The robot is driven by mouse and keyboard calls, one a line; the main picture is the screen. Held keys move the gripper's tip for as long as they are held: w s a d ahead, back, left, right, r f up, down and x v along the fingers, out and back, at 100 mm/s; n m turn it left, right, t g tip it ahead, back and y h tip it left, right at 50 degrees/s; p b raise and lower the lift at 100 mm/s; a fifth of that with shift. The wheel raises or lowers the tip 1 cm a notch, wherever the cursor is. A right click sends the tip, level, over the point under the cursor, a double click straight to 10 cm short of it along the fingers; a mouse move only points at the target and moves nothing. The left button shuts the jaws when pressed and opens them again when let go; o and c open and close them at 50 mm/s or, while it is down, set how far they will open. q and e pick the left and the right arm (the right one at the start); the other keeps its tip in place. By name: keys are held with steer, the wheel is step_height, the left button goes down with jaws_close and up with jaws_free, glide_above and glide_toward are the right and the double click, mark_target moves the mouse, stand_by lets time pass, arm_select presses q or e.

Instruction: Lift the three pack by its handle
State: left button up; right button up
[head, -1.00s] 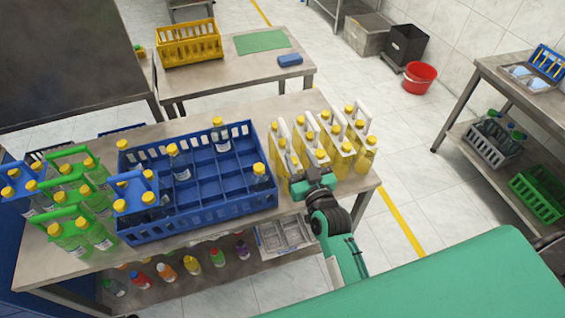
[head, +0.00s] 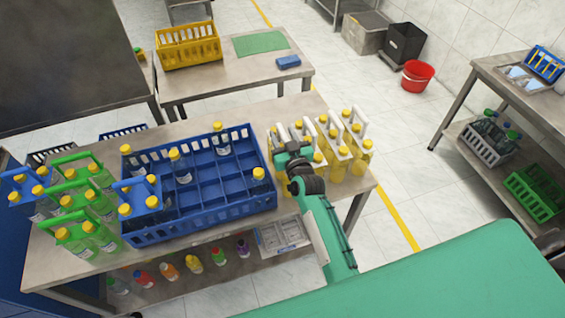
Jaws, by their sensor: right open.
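On the right part of the steel table stand several yellow bottles with yellow caps, in packs with white upright handles. The left white-handled pack (head: 276,140) is partly hidden by my right gripper. A middle pack (head: 325,135) and a right pack (head: 354,128) stand beside it. I cannot count the bottles of each pack. My right gripper (head: 291,150) is over the left pack, close to its handle; whether it touches is hidden. It is open and nothing shows held in it. My left gripper is not in view.
A blue crate (head: 206,222) with a few bottles in compartments stands directly left of the packs. Green-handled packs (head: 90,212) and blue-handled packs (head: 136,184) stand further left. Below is a shelf with small coloured bottles (head: 194,262).

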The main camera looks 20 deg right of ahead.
steer(key=shift+w, duration=0.4)
jaws_close()
stand_by(1.1)
steer(key=shift+r, duration=0.1)
